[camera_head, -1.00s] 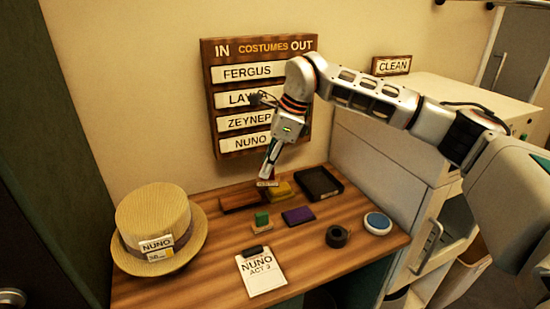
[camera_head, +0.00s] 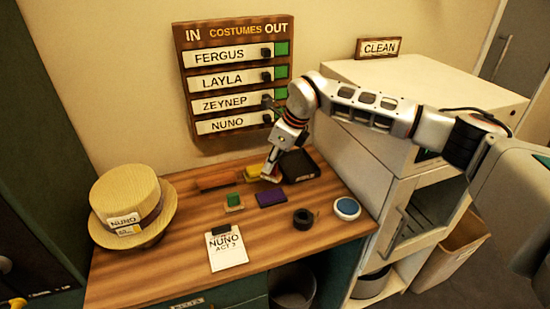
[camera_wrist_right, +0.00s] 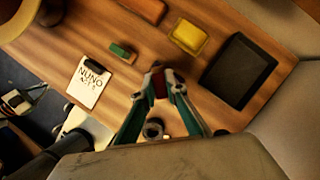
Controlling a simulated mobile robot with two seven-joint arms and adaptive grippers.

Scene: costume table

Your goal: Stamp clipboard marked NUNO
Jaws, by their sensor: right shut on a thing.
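The clipboard (camera_head: 227,251) marked NUNO ACT 2 lies flat at the front of the wooden table; it also shows at the left of the right wrist view (camera_wrist_right: 88,82). My right gripper (camera_head: 269,176) is above the back of the table, beside the yellow pad (camera_head: 252,172). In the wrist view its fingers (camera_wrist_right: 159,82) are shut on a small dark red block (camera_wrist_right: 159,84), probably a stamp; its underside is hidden. A green-topped block (camera_head: 233,200) and a purple pad (camera_head: 271,198) lie between gripper and clipboard.
A straw hat (camera_head: 125,195) tagged NUNO stands at the left. A black tray (camera_wrist_right: 238,70), a dark ring (camera_head: 303,217) and a round blue-topped tin (camera_head: 347,208) are at the right. A costume board (camera_head: 235,80) hangs behind. Bare wood surrounds the clipboard.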

